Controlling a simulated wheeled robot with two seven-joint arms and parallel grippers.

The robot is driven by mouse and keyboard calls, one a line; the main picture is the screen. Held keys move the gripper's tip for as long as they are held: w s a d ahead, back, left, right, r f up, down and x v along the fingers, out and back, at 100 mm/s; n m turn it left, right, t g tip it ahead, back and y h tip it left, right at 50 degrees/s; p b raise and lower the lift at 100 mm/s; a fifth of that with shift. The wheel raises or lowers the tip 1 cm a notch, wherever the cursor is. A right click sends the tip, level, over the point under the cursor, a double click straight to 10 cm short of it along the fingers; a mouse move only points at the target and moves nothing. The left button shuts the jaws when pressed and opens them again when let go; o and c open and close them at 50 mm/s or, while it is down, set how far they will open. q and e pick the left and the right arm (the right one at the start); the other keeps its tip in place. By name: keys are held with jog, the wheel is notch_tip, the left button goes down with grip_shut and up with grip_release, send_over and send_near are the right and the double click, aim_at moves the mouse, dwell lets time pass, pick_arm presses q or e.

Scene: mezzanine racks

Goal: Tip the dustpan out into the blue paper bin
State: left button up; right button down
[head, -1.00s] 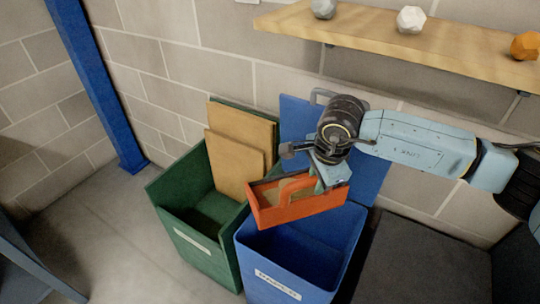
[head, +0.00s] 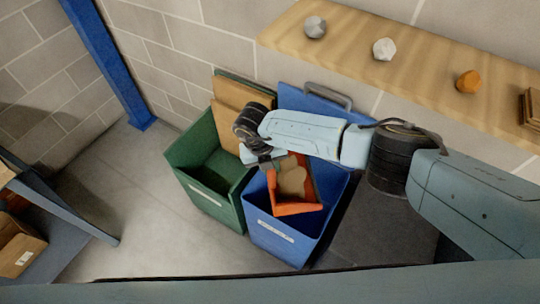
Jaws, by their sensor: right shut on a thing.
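The orange dustpan (head: 297,208) is over the mouth of the blue paper bin (head: 312,232), steeply tilted. Tan-brown material shows inside its orange walls; I cannot tell if it is loose. My right gripper (head: 269,163) is shut on the dustpan at its upper left end, above the bin's back left part. The arm crosses from the right and hides part of the bin's raised blue lid. The bin is open and has a white label on its front. Its floor is mostly hidden by the dustpan. My left gripper is not in view.
A green bin (head: 203,165) with brown boards stands directly left of the blue bin. A wooden shelf (head: 430,65) with small stones runs along the wall above. A dark grey box-like surface (head: 385,225) lies right of the blue bin.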

jog(key=shift+d+r+y+p, duration=0.15)
jog(key=shift+d+y+p, duration=0.4)
jog(key=shift+p, duration=0.1)
jog(key=d+f+y+b, duration=0.1)
jog(key=d+y+b, duration=0.3)
jog(key=b, duration=0.1)
jog(key=d+f+y+b, duration=0.1)
jog(key=d+y+b, duration=0.3)
jog(key=d+b, duration=0.1)
jog(key=w+d+f+g+y+b, duration=0.1)
jog(key=d+y+b, duration=0.3)
jog(key=b, duration=0.3)
jog(key=shift+d+y, duration=0.15)
jog(key=shift+y, duration=0.4)
jog(key=shift+d+y+b, duration=0.3)
jog(key=shift+y+b, duration=0.1)
jog(key=shift+b, duration=0.35)
